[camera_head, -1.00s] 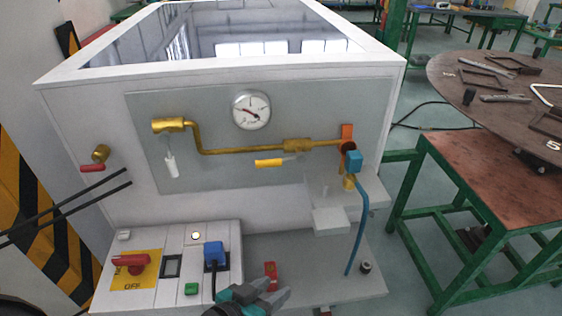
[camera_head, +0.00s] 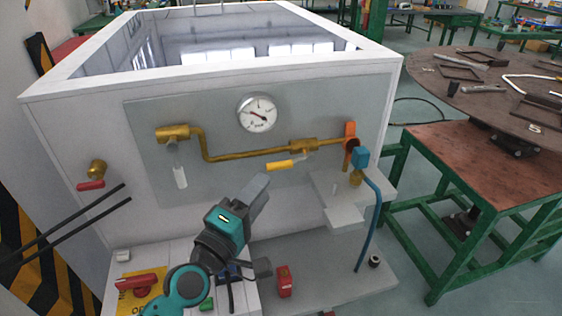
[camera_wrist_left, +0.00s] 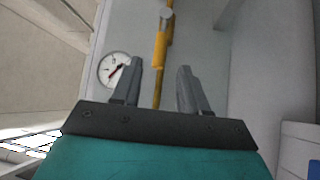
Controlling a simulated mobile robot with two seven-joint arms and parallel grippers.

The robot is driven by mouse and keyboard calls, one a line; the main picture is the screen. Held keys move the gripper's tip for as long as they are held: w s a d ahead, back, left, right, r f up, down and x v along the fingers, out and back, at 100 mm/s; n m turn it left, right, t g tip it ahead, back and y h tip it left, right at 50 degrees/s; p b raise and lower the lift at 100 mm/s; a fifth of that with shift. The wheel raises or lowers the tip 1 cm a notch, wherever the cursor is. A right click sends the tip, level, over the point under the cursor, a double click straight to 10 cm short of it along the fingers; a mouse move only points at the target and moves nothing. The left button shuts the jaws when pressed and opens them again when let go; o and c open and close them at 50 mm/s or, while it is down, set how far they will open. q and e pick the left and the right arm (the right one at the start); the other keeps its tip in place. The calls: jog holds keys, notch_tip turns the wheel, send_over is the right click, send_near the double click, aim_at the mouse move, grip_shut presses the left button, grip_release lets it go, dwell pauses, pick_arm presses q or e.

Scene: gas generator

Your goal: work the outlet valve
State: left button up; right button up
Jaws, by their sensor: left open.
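A brass pipe (camera_head: 240,155) runs across the grey panel. On it sits a valve (camera_head: 303,146) with a yellow lever (camera_head: 280,165) pointing left; no label shows whether this is the outlet valve. My left gripper (camera_head: 258,187) is open and empty, just below and left of the yellow lever. In the left wrist view the open fingers (camera_wrist_left: 158,68) point at the panel, with the yellow lever (camera_wrist_left: 160,47) beyond and between their tips, apart from them. My right gripper is not in view.
A round gauge (camera_head: 257,113) is above the pipe. A white handle (camera_head: 180,178) and a red handle (camera_head: 91,185) are at left. An orange handle (camera_head: 350,132), a blue part (camera_head: 361,158) and a blue hose (camera_head: 377,215) are at right. My arm covers part of the control box.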

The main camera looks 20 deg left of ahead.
aim_at(281, 162)
pick_arm(q)
jog(key=p+x, duration=0.1)
jog(key=x, duration=0.7)
jog(key=shift+w+d, duration=0.1)
jog(key=shift+w, duration=0.25)
grip_shut()
